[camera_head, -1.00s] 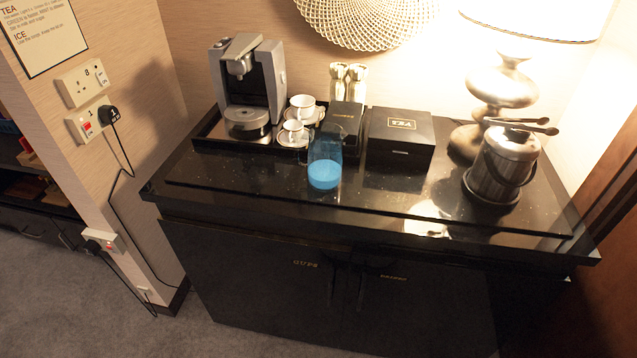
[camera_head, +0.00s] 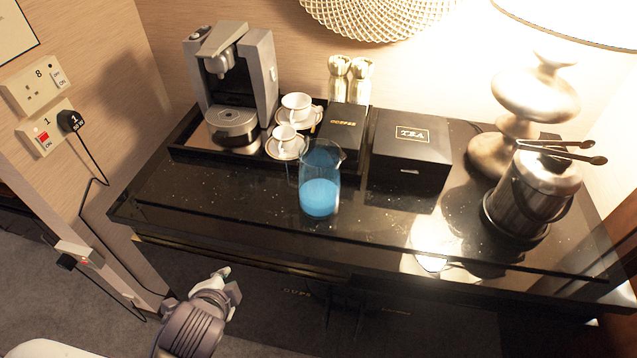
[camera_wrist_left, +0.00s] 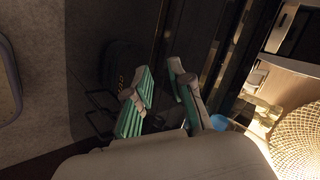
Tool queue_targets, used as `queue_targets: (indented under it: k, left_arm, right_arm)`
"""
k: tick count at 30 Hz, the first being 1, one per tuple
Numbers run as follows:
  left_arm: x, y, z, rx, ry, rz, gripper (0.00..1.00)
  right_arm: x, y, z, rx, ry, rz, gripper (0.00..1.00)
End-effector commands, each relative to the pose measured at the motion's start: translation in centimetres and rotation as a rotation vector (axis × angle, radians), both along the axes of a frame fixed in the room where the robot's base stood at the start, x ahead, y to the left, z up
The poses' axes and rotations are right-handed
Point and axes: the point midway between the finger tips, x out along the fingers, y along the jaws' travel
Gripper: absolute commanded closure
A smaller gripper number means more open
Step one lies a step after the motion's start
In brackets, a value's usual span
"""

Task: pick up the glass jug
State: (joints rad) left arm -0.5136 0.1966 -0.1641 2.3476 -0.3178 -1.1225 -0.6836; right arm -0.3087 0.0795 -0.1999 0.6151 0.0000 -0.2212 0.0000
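The glass jug (camera_head: 320,195) is clear, with blue liquid in its lower part. It stands upright on the black cabinet top, in front of the black boxes and right of the small cups. My left gripper (camera_head: 228,284) is below and left of the jug, in front of the cabinet and apart from it. In the left wrist view its two green-padded fingers (camera_wrist_left: 162,88) are apart with nothing between them. The jug's blue part (camera_wrist_left: 218,122) shows there, partly hidden behind a finger. My right gripper is not in view.
A coffee machine (camera_head: 233,85) stands at the back left, beside two white cups. A tea box (camera_head: 411,150) is right of the jug. A metal ice bucket (camera_head: 532,195) with tongs and a lamp (camera_head: 527,105) stand at the right. The counter's front left is clear.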

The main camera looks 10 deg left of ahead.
Motion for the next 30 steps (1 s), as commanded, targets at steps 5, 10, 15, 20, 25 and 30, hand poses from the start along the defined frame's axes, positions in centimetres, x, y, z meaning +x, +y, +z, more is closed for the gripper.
queue_targets:
  k: [5, 10, 15, 20, 25, 30]
  left_arm:
    - [4.5, 0.5, 4.3, 0.503, -0.171, -0.356, 0.78]
    - [8.1, -1.6, 8.5, 1.175, -0.314, -0.721, 0.78]
    - [9.2, -4.4, 10.5, 1.677, -0.391, -0.927, 0.78]
    - [10.1, -5.6, 11.1, 1.86, -0.413, -0.986, 0.78]
    - [13.1, -6.1, 11.4, 1.874, -0.415, -0.988, 0.78]
    - [16.3, -6.5, 11.3, 1.87, -0.413, -0.988, 0.78]
  right_arm:
    - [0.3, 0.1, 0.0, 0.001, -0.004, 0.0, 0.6]
    - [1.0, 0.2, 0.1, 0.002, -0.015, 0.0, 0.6]
    - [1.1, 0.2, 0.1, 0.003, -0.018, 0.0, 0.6]
    - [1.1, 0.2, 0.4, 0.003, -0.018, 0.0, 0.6]
    - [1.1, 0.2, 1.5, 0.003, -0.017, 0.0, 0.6]
    - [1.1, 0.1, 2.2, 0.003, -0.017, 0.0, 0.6]
